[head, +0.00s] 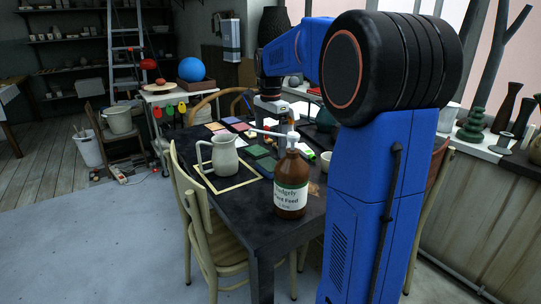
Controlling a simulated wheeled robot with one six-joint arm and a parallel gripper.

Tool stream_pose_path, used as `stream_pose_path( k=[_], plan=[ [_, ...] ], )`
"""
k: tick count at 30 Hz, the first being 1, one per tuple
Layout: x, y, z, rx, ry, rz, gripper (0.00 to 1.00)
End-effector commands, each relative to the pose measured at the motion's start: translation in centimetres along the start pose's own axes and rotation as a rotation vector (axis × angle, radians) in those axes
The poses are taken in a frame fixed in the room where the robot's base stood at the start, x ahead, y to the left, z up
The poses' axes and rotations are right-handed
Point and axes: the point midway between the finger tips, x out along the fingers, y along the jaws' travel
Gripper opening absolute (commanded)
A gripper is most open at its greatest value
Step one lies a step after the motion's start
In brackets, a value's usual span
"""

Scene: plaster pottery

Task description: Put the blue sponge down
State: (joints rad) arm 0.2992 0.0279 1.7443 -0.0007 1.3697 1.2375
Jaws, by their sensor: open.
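My gripper (271,108) hangs from my blue arm, pointing down over the far part of the dark table (235,215). Its jaws are open; the fingertips are small and partly covered by the pump top of a brown bottle (291,185). I cannot pick out the blue sponge for certain. Several flat coloured squares lie on the table left of and below the gripper, among them a bluish one (231,120) and a green one (256,152). I cannot tell whether any of these is the sponge. The area just behind the bottle is hidden.
A grey-white pitcher (221,155) stands by a pale square frame (225,186) on the table. A white cup (326,161) stands right of the bottle. A wooden chair (222,238) stands at the near left. The table's near left corner is bare.

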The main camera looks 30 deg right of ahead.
Motion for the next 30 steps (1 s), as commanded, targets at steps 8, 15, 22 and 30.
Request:
stream_pose_path(
  k=[8, 15, 22, 30],
  plan=[
    [-4.1, 0.0, 0.0, 0.000, 0.001, -0.002, 0.92],
    [-5.1, 0.0, 0.0, 0.000, 0.000, -0.001, 0.92],
    [-5.1, 0.0, 0.0, 0.000, 0.000, -0.001, 0.92],
    [-5.1, 0.0, 0.0, 0.000, 0.000, -0.001, 0.92]
  ],
)
